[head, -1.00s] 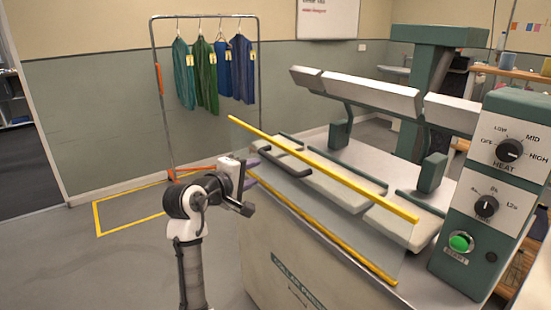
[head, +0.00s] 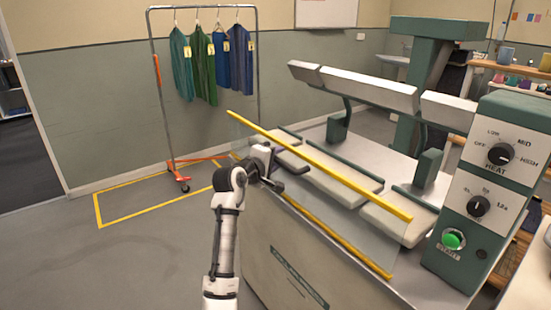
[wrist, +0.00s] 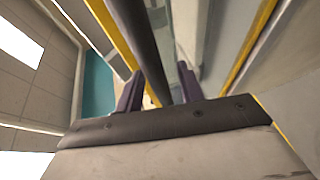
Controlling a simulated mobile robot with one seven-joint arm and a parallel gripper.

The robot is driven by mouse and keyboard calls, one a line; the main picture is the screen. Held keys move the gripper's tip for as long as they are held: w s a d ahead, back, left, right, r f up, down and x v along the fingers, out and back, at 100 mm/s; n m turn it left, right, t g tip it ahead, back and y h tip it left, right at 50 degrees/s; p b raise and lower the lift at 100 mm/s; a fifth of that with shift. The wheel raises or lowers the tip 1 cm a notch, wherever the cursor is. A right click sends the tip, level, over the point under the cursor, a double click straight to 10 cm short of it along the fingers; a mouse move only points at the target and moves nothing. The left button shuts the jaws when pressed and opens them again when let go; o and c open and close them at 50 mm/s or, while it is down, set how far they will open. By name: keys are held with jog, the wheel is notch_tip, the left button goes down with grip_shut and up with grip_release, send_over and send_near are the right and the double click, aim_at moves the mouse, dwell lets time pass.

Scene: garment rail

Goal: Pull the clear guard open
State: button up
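The clear guard (head: 335,205) is a see-through panel with yellow bars along its upper and lower edges. It stands tilted across the front of the collar press and looks closed. A dark bar handle (head: 296,165) is on its left part, partly hidden by my gripper (head: 277,170). In the wrist view, my gripper (wrist: 159,88) has two purple fingers spread apart. The dark handle (wrist: 148,45) runs between them, with a gap at the right finger. I cannot tell whether it touches the left finger.
The press's control box (head: 492,190) with two dials and a lit green start button stands at the right. A garment rail (head: 258,80) with several hanging garments stands behind left. Yellow tape (head: 130,217) marks the floor there. The floor left of my arm is clear.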

grip_shut()
jog(key=shift+s+a+f, duration=0.1)
